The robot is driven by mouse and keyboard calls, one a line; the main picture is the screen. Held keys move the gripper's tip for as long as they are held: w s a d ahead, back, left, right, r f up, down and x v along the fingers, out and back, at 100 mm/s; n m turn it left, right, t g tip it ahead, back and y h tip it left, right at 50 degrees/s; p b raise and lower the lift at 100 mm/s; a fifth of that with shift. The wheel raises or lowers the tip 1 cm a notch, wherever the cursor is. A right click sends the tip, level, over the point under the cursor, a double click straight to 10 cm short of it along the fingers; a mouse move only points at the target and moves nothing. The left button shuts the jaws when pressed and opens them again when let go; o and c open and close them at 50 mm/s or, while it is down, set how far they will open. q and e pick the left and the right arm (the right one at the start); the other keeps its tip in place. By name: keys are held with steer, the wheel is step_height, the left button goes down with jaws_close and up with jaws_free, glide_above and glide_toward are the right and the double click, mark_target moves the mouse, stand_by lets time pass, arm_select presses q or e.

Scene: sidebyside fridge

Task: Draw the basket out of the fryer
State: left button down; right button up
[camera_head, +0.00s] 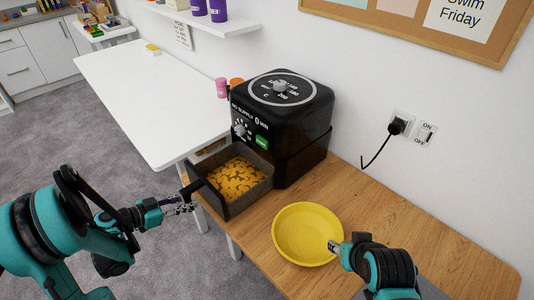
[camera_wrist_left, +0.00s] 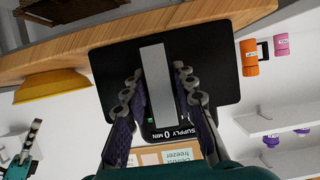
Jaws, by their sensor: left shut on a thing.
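The black air fryer (camera_head: 285,118) stands on the wooden counter against the wall. Its basket (camera_head: 258,192) sticks out at the front, with golden food pieces (camera_head: 236,180) inside. I cannot tell whether the basket's back end is still within the fryer. My left gripper (camera_head: 188,204) is at the basket's front, shut on the handle (camera_head: 190,190). In the left wrist view the fingers (camera_wrist_left: 158,88) lie either side of the grey handle bar (camera_wrist_left: 154,70). My right gripper (camera_head: 334,246) is over the right rim of a yellow bowl (camera_head: 296,233); its fingers are too small to read.
A white table (camera_head: 150,90) stands left of the counter, with pink (camera_head: 221,87) and orange (camera_head: 237,84) containers near the fryer. A shelf (camera_head: 205,22) with purple cups hangs above. A black plug (camera_head: 396,127) is in the wall socket.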

arm_select(q)
steer(key=shift+s+a+b, duration=0.3)
steer(key=shift+s+a, duration=1.5)
steer(key=s+a, duration=0.2)
steer(key=s, duration=0.1)
steer(key=shift+a, duration=0.4)
